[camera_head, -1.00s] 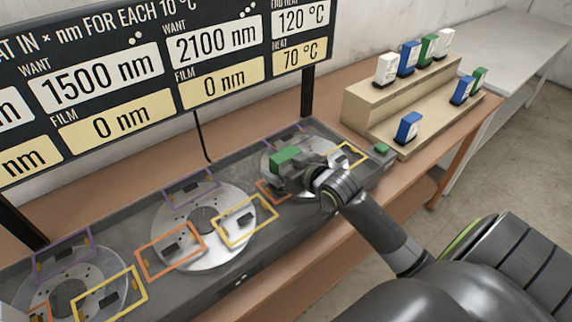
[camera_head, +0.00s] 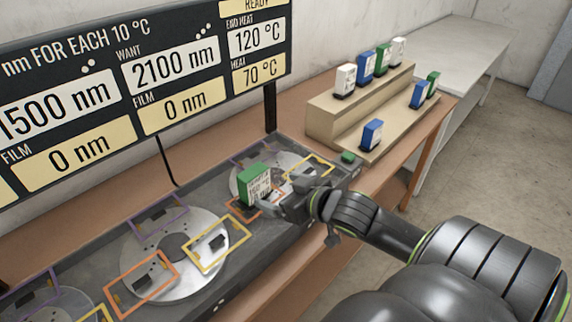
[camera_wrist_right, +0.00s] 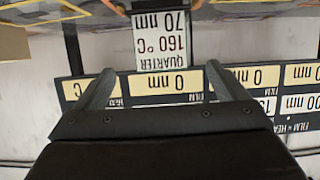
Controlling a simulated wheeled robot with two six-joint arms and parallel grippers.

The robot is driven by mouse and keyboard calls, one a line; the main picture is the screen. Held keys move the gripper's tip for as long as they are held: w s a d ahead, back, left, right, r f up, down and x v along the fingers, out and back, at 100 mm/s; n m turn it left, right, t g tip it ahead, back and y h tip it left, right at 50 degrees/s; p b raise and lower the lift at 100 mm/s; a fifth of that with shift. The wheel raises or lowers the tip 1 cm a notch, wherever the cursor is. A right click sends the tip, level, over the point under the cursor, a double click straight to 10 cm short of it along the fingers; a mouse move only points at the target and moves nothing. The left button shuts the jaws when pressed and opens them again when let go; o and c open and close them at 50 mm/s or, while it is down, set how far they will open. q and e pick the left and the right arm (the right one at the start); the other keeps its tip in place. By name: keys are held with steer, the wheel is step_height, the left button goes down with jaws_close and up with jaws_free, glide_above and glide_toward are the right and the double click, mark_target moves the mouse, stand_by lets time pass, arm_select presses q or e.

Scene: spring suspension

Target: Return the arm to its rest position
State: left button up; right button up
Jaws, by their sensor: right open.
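My right gripper (camera_head: 270,204) is open just in front and to the right of a green block (camera_head: 252,181) with a white printed face. The block stands upright near the orange frame (camera_head: 240,213) of the far disc (camera_head: 283,165); its foot is partly hidden by the gripper. In the right wrist view, the two fingers of my right gripper (camera_wrist_right: 160,85) are spread, with nothing between them. The block's white label (camera_wrist_right: 162,42) shows upside down beyond the fingertips and reads QUARTER, 160 °C, 70 nm. My left gripper is not in view.
Two more discs (camera_head: 195,275) with coloured frames lie along the grey bench unit. A dark display board (camera_head: 110,60) stands behind. A stepped beige stand (camera_head: 325,122) at the back right holds several white, blue and green blocks. A small green button (camera_head: 348,157) sits at the unit's end.

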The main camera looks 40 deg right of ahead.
steer(key=shift+s+r, duration=0.3)
steer(key=shift+s, duration=0.35)
steer(key=s+a+f+m+g+h, duration=0.1)
steer(key=s+a+f+g+h, duration=0.25)
steer(key=s+f+g, duration=1.05)
steer(key=s+d+f+t+y+b, duration=0.1)
steer(key=s+f, duration=0.2)
steer(key=f, duration=1.1)
steer(key=s+d+f+t, duration=0.1)
steer(key=s+f+t, duration=0.1)
steer(key=f, duration=1.2)
steer(key=s+a+f+g+b, duration=0.1)
steer(key=s+f, duration=1.4)
steer(key=f, duration=0.2)
steer(key=shift+a+f+b, duration=0.3)
steer(key=shift+a+b, duration=0.05)
